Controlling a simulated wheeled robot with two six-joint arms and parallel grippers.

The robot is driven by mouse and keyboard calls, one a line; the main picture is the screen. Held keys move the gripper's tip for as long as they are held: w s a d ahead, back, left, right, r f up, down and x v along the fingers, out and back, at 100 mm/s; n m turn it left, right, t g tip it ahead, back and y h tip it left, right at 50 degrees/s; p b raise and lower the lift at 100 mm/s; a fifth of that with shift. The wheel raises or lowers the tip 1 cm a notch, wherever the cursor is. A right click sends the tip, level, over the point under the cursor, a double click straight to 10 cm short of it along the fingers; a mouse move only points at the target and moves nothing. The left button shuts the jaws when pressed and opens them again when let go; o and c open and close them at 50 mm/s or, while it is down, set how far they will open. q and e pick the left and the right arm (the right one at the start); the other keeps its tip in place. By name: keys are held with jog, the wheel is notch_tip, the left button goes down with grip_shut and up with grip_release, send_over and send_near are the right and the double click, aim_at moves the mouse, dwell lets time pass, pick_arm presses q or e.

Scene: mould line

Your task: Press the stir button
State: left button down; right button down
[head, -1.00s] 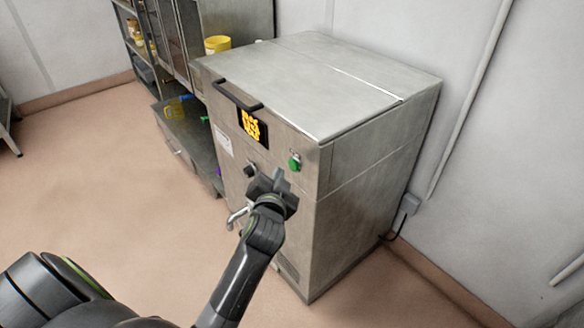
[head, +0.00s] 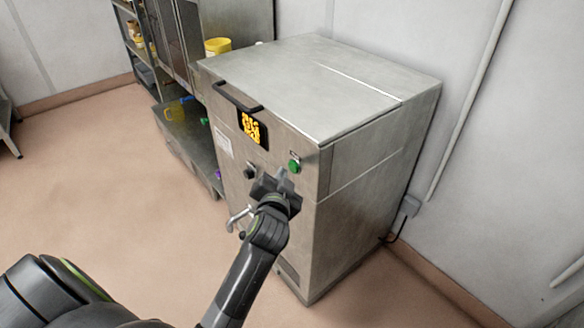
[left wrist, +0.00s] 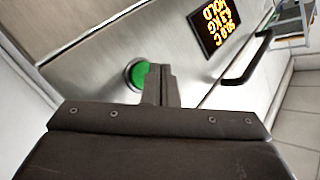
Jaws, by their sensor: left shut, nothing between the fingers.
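A round green button (head: 294,166) sits on the front panel of the steel machine (head: 340,85), near its right edge. In the left wrist view the green button (left wrist: 139,74) is partly hidden behind my fingertips. My left gripper (head: 281,174) is shut and empty, just below and left of the button in the head view. In the left wrist view its shut fingers (left wrist: 161,82) overlap the button's right side. I cannot tell whether they touch it. My right gripper is not in view.
A lit display (head: 252,129), a dark knob (head: 250,170) and a lid handle (head: 237,97) are on the machine's front. A tap lever (head: 238,217) sticks out below. The floor in front is clear.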

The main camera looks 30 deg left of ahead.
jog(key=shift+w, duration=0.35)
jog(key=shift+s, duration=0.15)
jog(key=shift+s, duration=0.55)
pick_arm(q)
jog(key=shift+w, duration=0.1)
jog(key=shift+w+d, duration=0.2)
jog(key=shift+w, duration=0.1)
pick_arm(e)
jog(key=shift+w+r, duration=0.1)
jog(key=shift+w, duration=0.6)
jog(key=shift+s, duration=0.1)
